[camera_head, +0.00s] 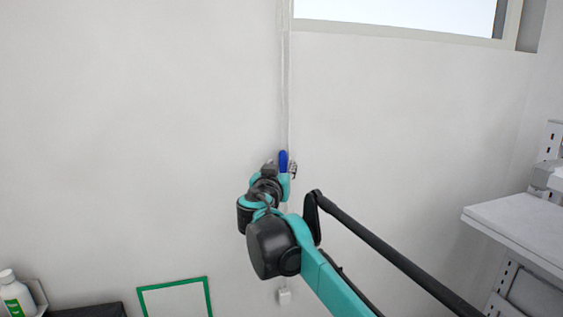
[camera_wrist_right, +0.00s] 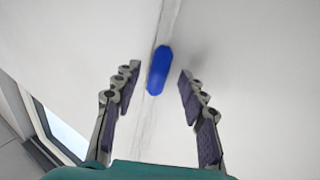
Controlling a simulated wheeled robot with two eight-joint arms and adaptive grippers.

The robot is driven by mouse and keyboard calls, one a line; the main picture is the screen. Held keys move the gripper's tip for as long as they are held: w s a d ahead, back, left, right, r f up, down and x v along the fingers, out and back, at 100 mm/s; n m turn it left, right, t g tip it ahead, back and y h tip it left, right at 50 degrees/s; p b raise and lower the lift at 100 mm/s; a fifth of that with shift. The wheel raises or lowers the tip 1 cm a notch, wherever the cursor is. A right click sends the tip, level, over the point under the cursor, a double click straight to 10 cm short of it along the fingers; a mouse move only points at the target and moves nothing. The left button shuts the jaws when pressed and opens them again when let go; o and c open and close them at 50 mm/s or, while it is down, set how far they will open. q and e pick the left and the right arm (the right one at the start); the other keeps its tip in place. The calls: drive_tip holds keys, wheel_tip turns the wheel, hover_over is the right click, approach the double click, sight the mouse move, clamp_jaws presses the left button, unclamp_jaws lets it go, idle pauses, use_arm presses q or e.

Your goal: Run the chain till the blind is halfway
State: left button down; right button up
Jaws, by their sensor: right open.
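The blind's chain (camera_head: 286,80) hangs as thin pale strands down the wall beside the window's left edge. It also shows faintly in the right wrist view (camera_wrist_right: 147,125). A blue oval piece (camera_head: 283,160) sits on the chain; in the right wrist view the blue piece (camera_wrist_right: 159,70) lies between and just beyond the fingertips. My right gripper (camera_wrist_right: 160,72) is open around the line of the chain, with no finger seen touching the blue piece. In the head view my right gripper (camera_head: 287,168) is partly hidden by its wrist. The blind itself cannot be made out. My left gripper is out of view.
The window (camera_head: 400,14) is at the top right. A white shelf (camera_head: 520,225) juts out at the right. A small white fitting (camera_head: 284,297) is low on the wall. A green frame (camera_head: 175,284) and a white bottle (camera_head: 14,290) are at the lower left.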

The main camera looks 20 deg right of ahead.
drive_tip(key=shift+w+d, duration=0.3)
drive_tip(key=shift+w, duration=0.2)
drive_tip(key=shift+s, duration=0.1)
drive_tip(key=shift+c, duration=0.4)
clamp_jaws()
wheel_tip(320, 180, down, 20)
drive_tip(key=b, duration=1.2)
drive_tip(key=shift+o, duration=0.4)
unclamp_jaws()
